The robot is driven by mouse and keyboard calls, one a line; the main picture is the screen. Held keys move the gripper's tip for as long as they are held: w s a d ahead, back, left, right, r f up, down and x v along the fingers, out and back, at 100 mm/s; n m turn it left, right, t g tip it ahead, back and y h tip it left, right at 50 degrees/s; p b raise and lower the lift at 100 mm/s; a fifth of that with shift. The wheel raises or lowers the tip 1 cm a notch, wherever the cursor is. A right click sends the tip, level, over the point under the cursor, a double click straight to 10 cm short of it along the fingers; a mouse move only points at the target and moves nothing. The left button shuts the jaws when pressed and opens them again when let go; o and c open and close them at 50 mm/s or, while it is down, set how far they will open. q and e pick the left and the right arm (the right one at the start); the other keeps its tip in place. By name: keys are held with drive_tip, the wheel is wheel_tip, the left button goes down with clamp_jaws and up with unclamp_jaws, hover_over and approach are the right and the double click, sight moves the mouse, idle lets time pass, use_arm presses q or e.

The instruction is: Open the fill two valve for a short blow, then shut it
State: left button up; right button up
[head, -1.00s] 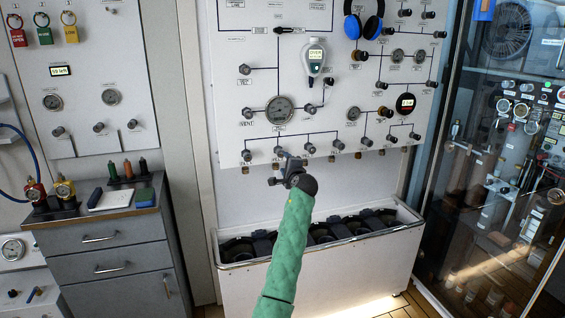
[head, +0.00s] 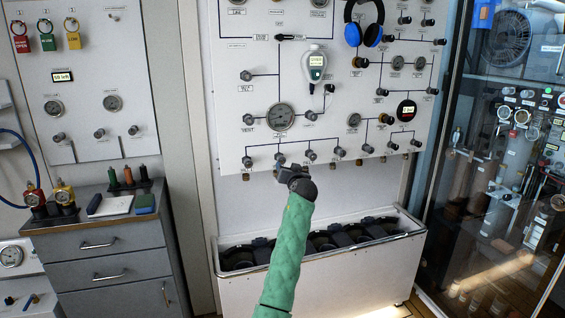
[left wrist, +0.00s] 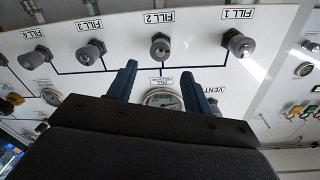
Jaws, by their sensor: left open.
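The fill two valve is a grey round knob (left wrist: 160,48) under a FILL 2 label (left wrist: 164,17), which shows upside down in the left wrist view. In the head view its knob (head: 280,158) is second from left in the panel's bottom row. My left gripper (left wrist: 158,66) is open, its two blue-grey fingers apart. In the wrist view the knob appears between and just beyond the fingertips, with no contact visible. In the head view the gripper (head: 287,172) is just below the knob, partly hidden by my wrist. My right gripper is out of view.
The FILL 1 knob (left wrist: 238,44) and FILL 3 knob (left wrist: 91,53) flank the valve. A gauge (head: 281,116) sits above on the white panel (head: 232,140). A white trough (head: 390,246) with dark contents stands below. A glass-fronted cabinet (head: 505,190) is at right.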

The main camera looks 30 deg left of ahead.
sight(282, 160)
use_arm(q)
drive_tip(key=shift+n, duration=0.7)
drive_tip(key=p+x, duration=0.1)
drive_tip(key=x, duration=0.5)
drive_tip(key=shift+w+a+p, duration=0.2)
drive_tip(key=shift+a+p, duration=0.1)
drive_tip(key=shift+p, duration=0.1)
drive_tip(key=shift+w+a+f, duration=0.1)
drive_tip(key=shift+w+a, duration=0.25)
drive_tip(key=shift+w, duration=0.05)
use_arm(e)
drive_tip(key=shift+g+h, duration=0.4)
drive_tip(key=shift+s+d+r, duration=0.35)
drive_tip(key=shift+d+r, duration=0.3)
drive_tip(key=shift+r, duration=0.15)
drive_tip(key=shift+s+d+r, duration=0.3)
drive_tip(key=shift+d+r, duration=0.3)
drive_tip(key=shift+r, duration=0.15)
use_arm(q)
drive_tip(key=c, duration=1)
drive_tip(key=shift+o, duration=0.2)
